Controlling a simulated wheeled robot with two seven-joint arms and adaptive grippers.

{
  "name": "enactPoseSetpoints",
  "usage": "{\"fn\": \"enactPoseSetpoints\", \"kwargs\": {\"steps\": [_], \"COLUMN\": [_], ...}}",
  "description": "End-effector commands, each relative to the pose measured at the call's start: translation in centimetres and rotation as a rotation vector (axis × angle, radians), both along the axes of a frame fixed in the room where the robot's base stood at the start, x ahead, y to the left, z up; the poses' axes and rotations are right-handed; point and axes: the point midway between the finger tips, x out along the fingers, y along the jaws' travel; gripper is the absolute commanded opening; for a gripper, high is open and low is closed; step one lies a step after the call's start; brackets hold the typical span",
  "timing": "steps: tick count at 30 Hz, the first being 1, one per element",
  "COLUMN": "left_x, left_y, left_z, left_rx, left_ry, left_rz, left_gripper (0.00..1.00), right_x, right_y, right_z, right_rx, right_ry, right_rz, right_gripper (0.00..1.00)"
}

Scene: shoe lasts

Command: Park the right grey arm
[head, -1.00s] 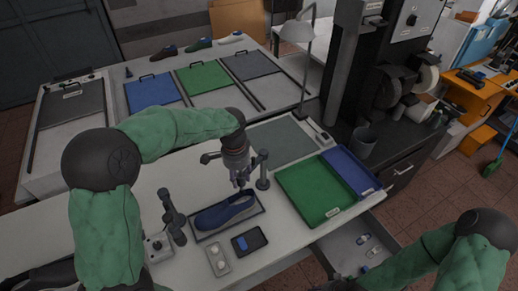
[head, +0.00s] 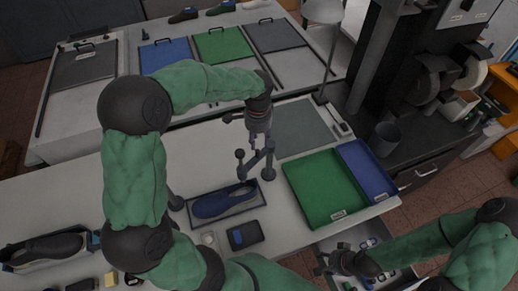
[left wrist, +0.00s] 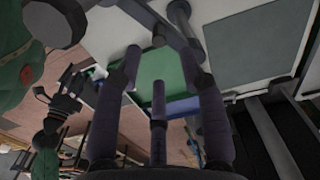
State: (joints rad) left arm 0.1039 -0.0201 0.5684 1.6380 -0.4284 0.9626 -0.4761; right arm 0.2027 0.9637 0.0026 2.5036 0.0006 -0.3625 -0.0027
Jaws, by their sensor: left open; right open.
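The right grey arm (head: 257,161) is a dark bar on a short post, right of the blue shoe (head: 224,201) in its dark tray. It points left from the post, toward the shoe's end, with a round knob at its free end. It also shows at the top of the left wrist view (left wrist: 150,20). My left gripper (head: 257,141) is open, pointing down just behind and above this arm; its spread fingers (left wrist: 160,95) look empty. I cannot tell whether they touch the arm. My right gripper (head: 325,262) is open over the drawer at lower right. The left post is mostly hidden by my left arm.
A green tray (head: 322,190) and a blue tray (head: 366,170) lie right of the post. A grey mat (head: 305,128) lies behind it. A phone-like dark box (head: 245,236) sits before the shoe. An open drawer (head: 350,240) holds small items. A lamp (head: 322,50) stands behind.

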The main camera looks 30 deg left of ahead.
Motion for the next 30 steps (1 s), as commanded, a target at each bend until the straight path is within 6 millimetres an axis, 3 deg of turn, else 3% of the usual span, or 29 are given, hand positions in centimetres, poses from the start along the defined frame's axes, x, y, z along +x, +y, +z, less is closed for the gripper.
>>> {"fn": "enactPoseSetpoints", "kwargs": {"steps": [6,12,25,29,30], "left_x": [-0.1,-0.1,0.0,0.0,0.0], "left_y": [0.0,0.0,0.0,0.0,0.0], "left_z": [-4.0,-6.3,-7.1,-7.1,-7.1], "left_rx": [-0.001,0.000,0.000,0.000,-0.001], "left_ry": [0.004,0.002,0.000,0.000,-0.001], "left_rz": [0.001,0.000,0.001,0.000,0.000], "left_gripper": [0.41,0.41,0.41,0.04,0.00], "right_x": [0.0,0.0,0.0,0.0,0.0], "right_y": [0.0,0.0,0.0,0.0,0.0], "right_z": [0.1,0.1,0.1,0.1,0.1], "right_rx": [0.000,0.000,0.000,0.000,0.000], "right_ry": [0.000,0.000,0.000,-0.001,0.000], "right_rz": [0.000,0.000,0.000,0.000,0.000], "right_gripper": [0.46,0.46,0.46,0.46,0.46]}}
